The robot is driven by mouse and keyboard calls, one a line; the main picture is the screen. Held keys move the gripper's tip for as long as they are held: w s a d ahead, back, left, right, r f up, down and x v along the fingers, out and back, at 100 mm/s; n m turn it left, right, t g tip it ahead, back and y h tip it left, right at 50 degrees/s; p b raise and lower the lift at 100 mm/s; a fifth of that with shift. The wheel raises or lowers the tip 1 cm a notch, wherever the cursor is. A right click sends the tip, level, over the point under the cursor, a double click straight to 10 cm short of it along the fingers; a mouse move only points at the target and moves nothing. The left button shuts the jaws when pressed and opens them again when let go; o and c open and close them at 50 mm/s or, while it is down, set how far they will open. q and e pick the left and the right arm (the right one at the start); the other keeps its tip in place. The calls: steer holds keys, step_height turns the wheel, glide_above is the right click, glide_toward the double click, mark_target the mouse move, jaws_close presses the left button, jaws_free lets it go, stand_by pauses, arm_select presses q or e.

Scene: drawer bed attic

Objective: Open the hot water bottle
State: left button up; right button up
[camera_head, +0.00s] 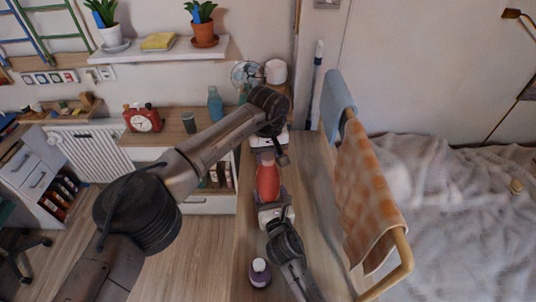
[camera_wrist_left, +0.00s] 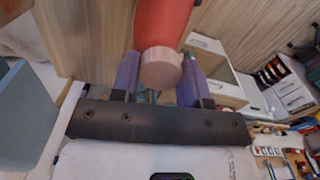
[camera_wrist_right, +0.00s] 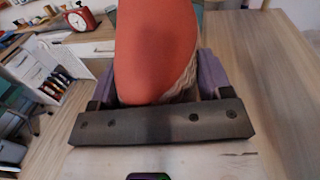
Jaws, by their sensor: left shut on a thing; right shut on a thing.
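The red hot water bottle (camera_head: 267,182) is held between my two grippers above the wooden surface in the head view. My left gripper (camera_head: 267,156) is at its far end. In the left wrist view the purple fingers of this gripper (camera_wrist_left: 159,80) are shut on the pale pink cap (camera_wrist_left: 161,68), which sits against the red bottle (camera_wrist_left: 163,22). My right gripper (camera_head: 271,203) is at the near end, shut on the body. In the right wrist view the red body (camera_wrist_right: 155,50) fills the space between the fingers, with beige ribbed material (camera_wrist_right: 184,85) beside it.
A rail with a checked orange cloth (camera_head: 363,190) and blue cloth (camera_head: 337,100) borders the right side. A red clock (camera_head: 143,119) and blue bottle (camera_head: 215,104) stand left.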

arm_select(q)
steer(key=n, duration=0.3)
steer(key=shift+n, duration=0.4)
steer(key=n, duration=0.7)
steer(key=shift+n, duration=0.4)
steer(key=n, duration=0.3)
steer(key=shift+n, duration=0.3)
steer(key=n, duration=0.5)
steer(key=shift+n, duration=0.4)
steer(key=n, duration=0.4)
steer(key=shift+r, duration=0.1)
steer(key=n, duration=0.3)
steer(key=shift+n, duration=0.4)
steer(key=n, duration=0.5)
steer(key=shift+n, duration=0.4)
steer(key=n, duration=0.5)
steer(key=shift+n, duration=0.3)
steer(key=n, duration=0.5)
steer(key=shift+n, duration=0.4)
steer(key=n, duration=0.6)
steer(key=shift+n, duration=0.3)
